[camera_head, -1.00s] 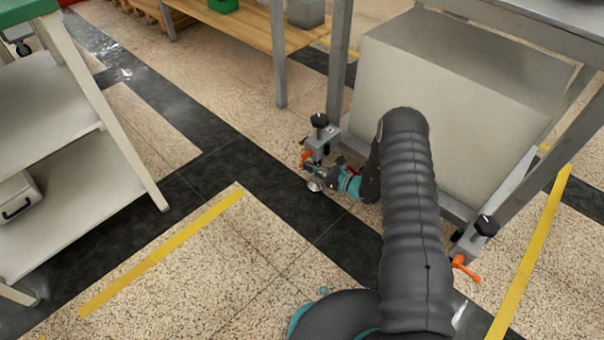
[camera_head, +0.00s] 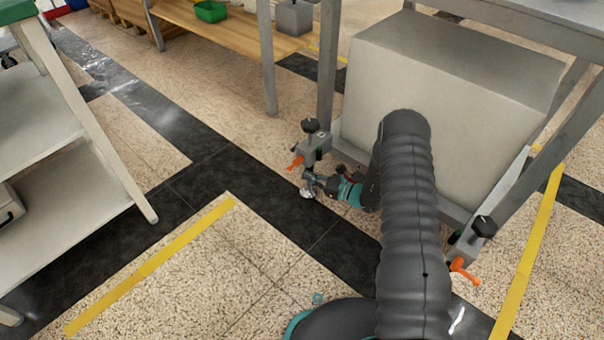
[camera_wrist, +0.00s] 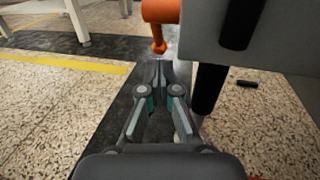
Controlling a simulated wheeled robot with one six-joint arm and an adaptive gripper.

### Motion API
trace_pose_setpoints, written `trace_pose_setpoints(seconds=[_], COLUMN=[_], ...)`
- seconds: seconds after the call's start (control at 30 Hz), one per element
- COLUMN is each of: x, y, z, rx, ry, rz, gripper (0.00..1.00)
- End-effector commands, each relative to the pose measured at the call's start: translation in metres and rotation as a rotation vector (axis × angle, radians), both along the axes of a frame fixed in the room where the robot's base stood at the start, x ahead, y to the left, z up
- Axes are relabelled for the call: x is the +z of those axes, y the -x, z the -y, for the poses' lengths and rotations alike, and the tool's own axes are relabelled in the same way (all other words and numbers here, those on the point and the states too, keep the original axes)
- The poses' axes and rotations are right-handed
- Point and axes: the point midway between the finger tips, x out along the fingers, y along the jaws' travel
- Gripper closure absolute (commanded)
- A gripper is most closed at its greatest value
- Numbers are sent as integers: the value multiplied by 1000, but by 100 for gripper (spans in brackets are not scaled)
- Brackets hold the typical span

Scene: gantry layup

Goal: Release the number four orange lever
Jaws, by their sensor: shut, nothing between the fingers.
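An orange lever (camera_head: 296,163) sticks out to the left from a grey clamp block (camera_head: 313,145) with a black knob, at the foot of the metal stand's left leg. In the wrist view the same lever (camera_wrist: 160,22) hangs down, its rounded end just beyond my fingertips. My gripper (camera_head: 307,188) is shut and empty, just below the lever in the head view; whether it touches is unclear. A second orange lever (camera_head: 465,271) sits by the stand's right front leg, beside another black knob (camera_head: 484,227). No number is readable on either.
A large pale box (camera_head: 435,130) fills the stand behind my arm. A grey shelf cart (camera_head: 80,200) stands at left and a wooden bench (camera_head: 225,27) behind. A dark post (camera_wrist: 208,88) is close right of my fingers. The floor at front left is clear.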

Motion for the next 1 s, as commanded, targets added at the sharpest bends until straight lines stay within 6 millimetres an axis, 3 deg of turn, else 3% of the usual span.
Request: trace_pose_setpoints(seconds=[0.1, 0.3, 0.77, 0.87, 1.0], x=[0, 0, 4, 16, 53], y=[9, 18, 19, 20, 25], z=[18, 34, 35, 32, 22], rx=[-4, -4, 4, 27, 113], ry=[-1, -1, 3, 17, 69], rz=[-1, 0, 4, 19, 65], gripper=[100, 100, 100, 100, 100])
